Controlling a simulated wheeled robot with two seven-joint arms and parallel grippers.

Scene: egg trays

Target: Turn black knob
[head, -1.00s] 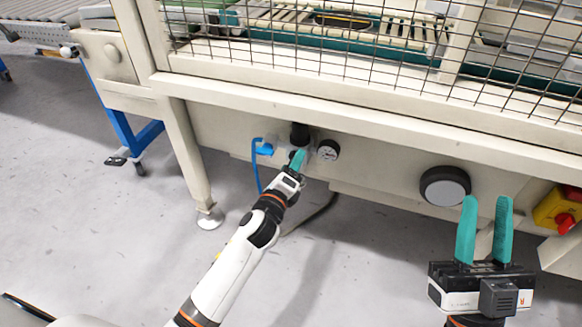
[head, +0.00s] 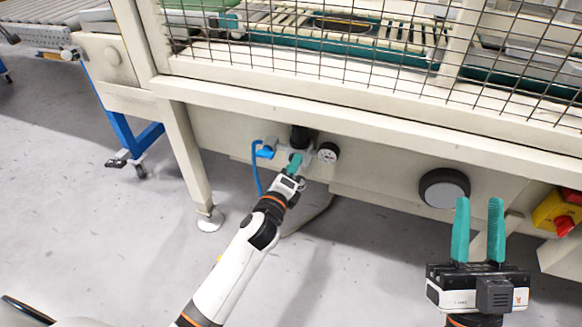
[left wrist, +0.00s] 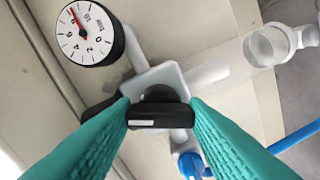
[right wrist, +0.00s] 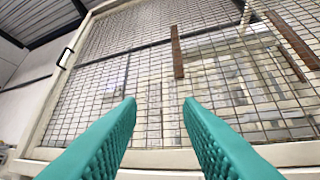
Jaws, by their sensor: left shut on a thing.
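The black knob (left wrist: 160,116) shows in the left wrist view as a dark bar with a small pale label, on a grey fitting. My left gripper (left wrist: 161,110) has its teal fingertips on either side of the knob and is shut on it. In the head view my left gripper (head: 296,160) is at the fittings under the machine's front beam, and its fingers cover the knob there. My right gripper (head: 477,202) is open and empty at the right, with its fingers pointing up; its fingers also show apart in the right wrist view (right wrist: 160,105).
A white pressure gauge (head: 328,153) sits beside the left gripper, its red needle visible in the left wrist view (left wrist: 90,33). A blue hose (head: 256,175) hangs to the left. A round black-rimmed disc (head: 444,188) and a red switch (head: 564,226) are near the right gripper.

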